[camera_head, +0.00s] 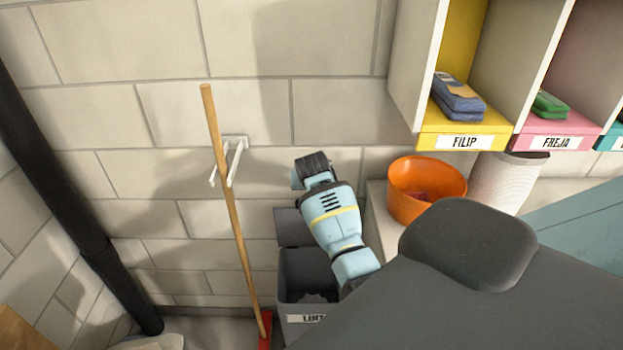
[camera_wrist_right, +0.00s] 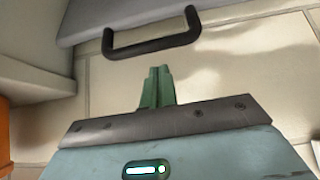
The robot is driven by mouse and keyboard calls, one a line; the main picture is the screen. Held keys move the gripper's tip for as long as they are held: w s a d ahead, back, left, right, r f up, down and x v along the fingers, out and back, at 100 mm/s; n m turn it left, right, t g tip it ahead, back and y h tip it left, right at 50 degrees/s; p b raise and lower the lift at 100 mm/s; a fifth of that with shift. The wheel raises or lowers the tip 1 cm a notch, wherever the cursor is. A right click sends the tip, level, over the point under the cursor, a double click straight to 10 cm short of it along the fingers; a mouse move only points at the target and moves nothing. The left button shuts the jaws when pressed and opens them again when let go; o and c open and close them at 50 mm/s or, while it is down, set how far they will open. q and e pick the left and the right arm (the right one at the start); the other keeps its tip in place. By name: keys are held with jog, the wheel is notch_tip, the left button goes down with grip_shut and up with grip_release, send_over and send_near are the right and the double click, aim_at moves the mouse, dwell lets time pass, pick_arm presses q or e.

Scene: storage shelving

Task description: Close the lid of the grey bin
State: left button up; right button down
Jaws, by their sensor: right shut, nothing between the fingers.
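The grey bin (camera_head: 291,290) stands on the floor against the wall, with a partly hidden name label on its front. Its lid (camera_head: 291,227) is open, raised at the back of the bin by the wall. In the right wrist view a grey panel, apparently the lid (camera_wrist_right: 200,12), crosses the top, with a black handle (camera_wrist_right: 152,45) on its edge. My right gripper (camera_wrist_right: 157,72) is shut and empty, its green fingertips just short of the handle. In the head view my right arm covers part of the bin and lid; the fingers cannot be made out. My left gripper is not in view.
A broom (camera_head: 232,200) leans just left of the bin. An orange bucket (camera_head: 425,188) stands on a ledge to the right, below the named cubbies (camera_head: 465,142). A black pipe (camera_head: 75,200) runs down the wall at the left.

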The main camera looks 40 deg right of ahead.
jog(key=shift+s+a+r, duration=0.25)
jog(key=shift+s+a, duration=0.3)
jog(key=shift+s+a+f, duration=0.2)
jog(key=shift+s+f, duration=0.1)
jog(key=shift+f, duration=0.05)
